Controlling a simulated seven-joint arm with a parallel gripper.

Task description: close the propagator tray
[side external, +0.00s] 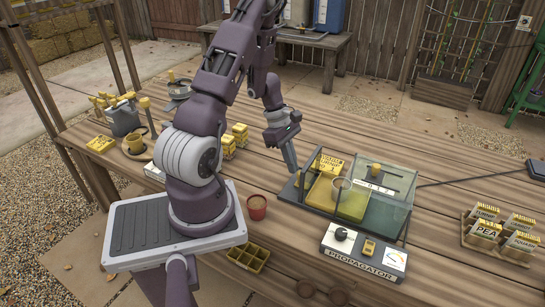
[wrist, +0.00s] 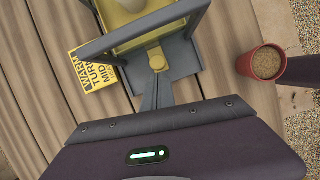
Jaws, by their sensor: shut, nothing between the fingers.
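The propagator (side external: 362,262) stands on the wooden table, with a dark base, clear glass-like walls and a control panel in front. Its yellow tray (side external: 322,192) sticks out at the left, with its right part seen behind the clear walls. In the wrist view the tray (wrist: 128,32) sits at the top, inside a grey frame (wrist: 120,38), with a yellow knob (wrist: 156,59) at its near end. My gripper (side external: 292,168) is shut and empty at the tray's left end. In the wrist view its fingertips (wrist: 160,78) are just below the knob; I cannot tell whether they touch.
A yellow card (side external: 329,164) lies behind the tray. A red pot of soil (side external: 257,207) stands left of the propagator, and a yellow compartment box (side external: 248,257) is nearer the front. Seed packets (side external: 486,232) are at the right. Yellow blocks (side external: 229,146) stand behind my arm.

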